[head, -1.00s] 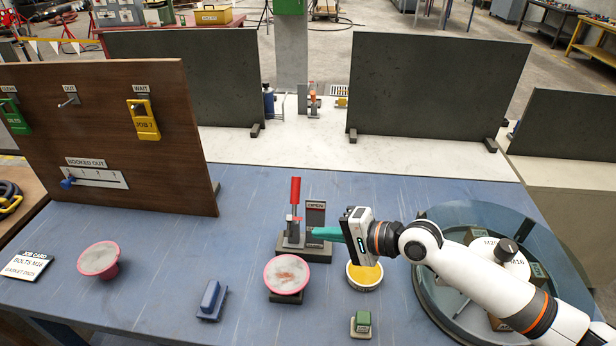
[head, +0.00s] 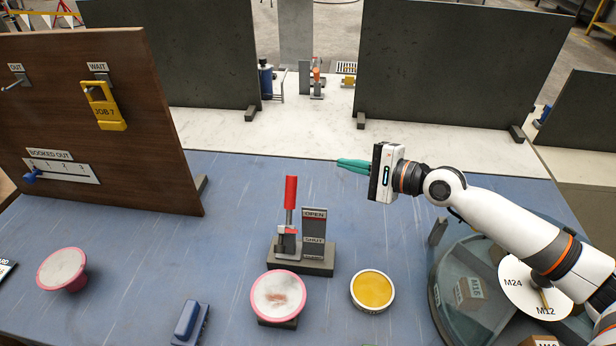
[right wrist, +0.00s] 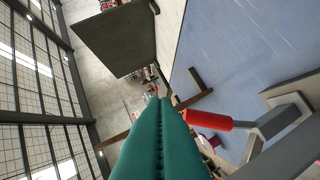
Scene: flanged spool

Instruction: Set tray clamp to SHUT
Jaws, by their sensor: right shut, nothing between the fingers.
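The tray clamp (head: 287,238) stands on a dark base in the middle of the blue table. Its red handle (head: 291,193) points straight up. A plate beside it reads OPEN at the top and SHUT lower down (head: 314,228). My right gripper (head: 340,163) is shut and empty, with its teal fingers pointing left, above and to the right of the red handle in the head view. In the right wrist view the teal fingers (right wrist: 160,135) are together and the red handle (right wrist: 208,120) shows just right of them, apart as far as I can tell. My left gripper is out of view.
A pink-rimmed spool (head: 278,296) stands in front of the clamp, with a yellow-filled dish (head: 372,290) to its right. A blue-handled block (head: 190,322) and another pink-rimmed spool (head: 62,268) are to the left. A round glass-walled turntable (head: 450,285) sits at right.

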